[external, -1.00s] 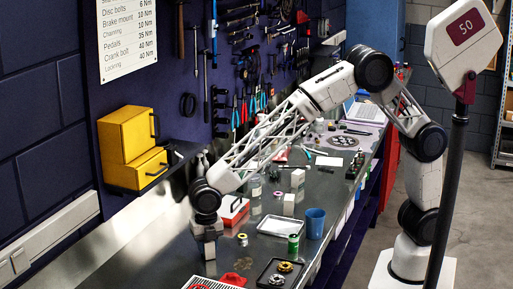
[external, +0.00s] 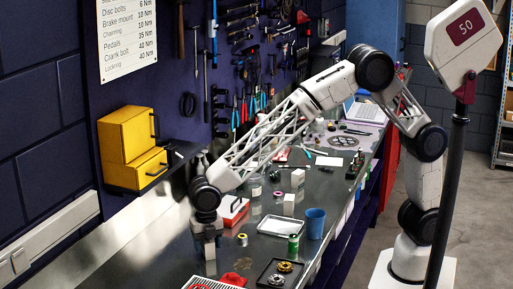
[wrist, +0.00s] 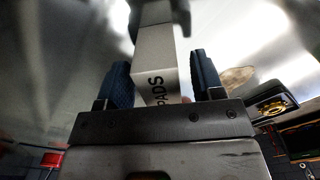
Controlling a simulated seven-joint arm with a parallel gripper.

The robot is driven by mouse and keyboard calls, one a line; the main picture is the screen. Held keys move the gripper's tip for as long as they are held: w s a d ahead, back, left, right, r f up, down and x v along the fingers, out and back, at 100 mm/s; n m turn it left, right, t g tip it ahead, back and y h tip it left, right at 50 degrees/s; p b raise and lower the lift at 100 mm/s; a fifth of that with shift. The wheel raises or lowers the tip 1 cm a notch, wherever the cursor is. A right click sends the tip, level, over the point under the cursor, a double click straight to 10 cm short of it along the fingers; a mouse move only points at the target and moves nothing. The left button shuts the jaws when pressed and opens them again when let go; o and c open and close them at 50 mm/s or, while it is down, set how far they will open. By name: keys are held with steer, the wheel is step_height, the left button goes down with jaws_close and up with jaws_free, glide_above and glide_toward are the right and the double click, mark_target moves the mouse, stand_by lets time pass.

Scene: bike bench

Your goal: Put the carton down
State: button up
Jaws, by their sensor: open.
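A pale box-shaped carton (wrist: 158,75) marked "PADS" stands between the two dark blue fingers of my gripper in the wrist view. My gripper (external: 210,250) points down over the near left part of the metal bench in the external view. In the wrist view my gripper (wrist: 158,84) is open, with one finger on each side of the carton; a gap shows beside the right finger. In the external view the carton is small and hard to separate from the gripper. Whether its underside touches the bench is not clear.
A dark tray with gold parts (external: 281,272), a green can (external: 293,244), a blue cup (external: 315,222) and a pale tray (external: 280,225) are to the right. A red-and-white box (external: 233,211) stands behind. Yellow drawers (external: 128,148) hang on the wall at left.

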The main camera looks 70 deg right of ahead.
step_height(320, 180, up, 12)
steer(key=shift+f, duration=0.25)
stand_by(0.3)
steer(key=shift+d, duration=0.1)
stand_by(0.7)
steer(key=s+d+r+m, duration=0.3)
steer(key=d+m, duration=0.1)
steer(key=d, duration=0.6)
steer(key=s+d+r+m+t, duration=0.1)
steer(key=s+d+r+m, duration=0.25)
steer(key=d, duration=0.55)
steer(key=s+d+r+m, duration=0.3)
steer(key=s+d+m, duration=0.15)
steer(key=d, duration=0.55)
steer(key=s+d+f+m, duration=0.2)
steer(key=s+d+m, duration=0.5)
steer(key=s+d, duration=0.3)
steer(key=s+d+f+m+t, duration=0.1)
steer(key=s+d+f+m, duration=0.1)
steer(key=s+d+m, duration=0.6)
steer(key=shift+s+d+t, duration=0.3)
steer(key=shift+s+d, duration=0.55)
steer(key=shift+s, duration=1.6)
